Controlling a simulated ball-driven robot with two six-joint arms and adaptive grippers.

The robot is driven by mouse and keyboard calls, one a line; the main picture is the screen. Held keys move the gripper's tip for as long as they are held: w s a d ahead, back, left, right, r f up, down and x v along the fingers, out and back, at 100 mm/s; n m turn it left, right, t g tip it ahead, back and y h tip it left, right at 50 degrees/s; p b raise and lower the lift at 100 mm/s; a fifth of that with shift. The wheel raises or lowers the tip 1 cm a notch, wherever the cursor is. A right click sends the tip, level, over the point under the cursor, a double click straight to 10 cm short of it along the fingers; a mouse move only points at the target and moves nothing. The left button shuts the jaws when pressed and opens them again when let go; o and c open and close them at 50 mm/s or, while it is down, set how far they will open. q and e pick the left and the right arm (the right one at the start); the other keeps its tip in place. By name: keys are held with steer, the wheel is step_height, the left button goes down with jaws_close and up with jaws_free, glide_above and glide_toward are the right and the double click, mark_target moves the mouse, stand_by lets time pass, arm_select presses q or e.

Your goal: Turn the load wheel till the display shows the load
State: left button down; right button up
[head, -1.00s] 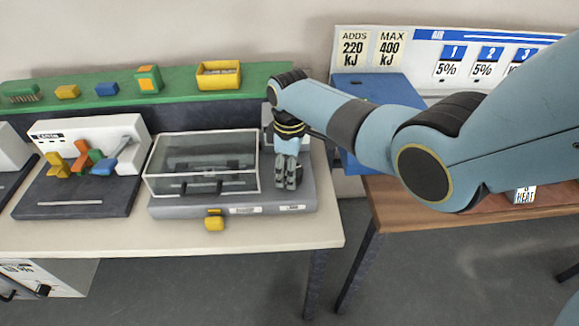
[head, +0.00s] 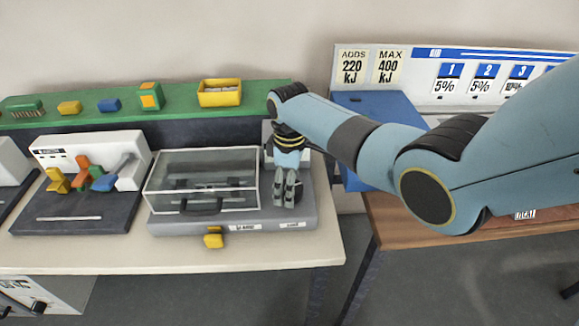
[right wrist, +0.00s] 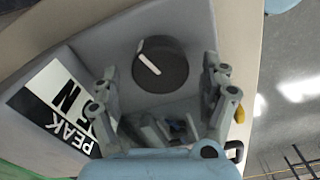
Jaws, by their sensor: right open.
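The load wheel (right wrist: 160,64) is a round dark knob with a white pointer line, on a light grey panel in the right wrist view. My right gripper (head: 287,196) is open, and in the right wrist view its fingers (right wrist: 159,68) lie on either side of the wheel. I cannot tell whether they touch it. A panel marked PEAK N (right wrist: 62,108) in black and white lies left of the wheel; no load figure is readable. In the head view the gripper hides the wheel. My left gripper is not in view.
A clear-lidded box (head: 203,178) stands directly left of the gripper on a grey base, with a yellow block (head: 214,240) at its front. A device with coloured levers (head: 92,175) stands further left. A blue case (head: 372,110) stands at the right, behind my arm.

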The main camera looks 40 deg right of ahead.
step_height(320, 180, up, 11)
stand_by(0.3)
stand_by(0.4)
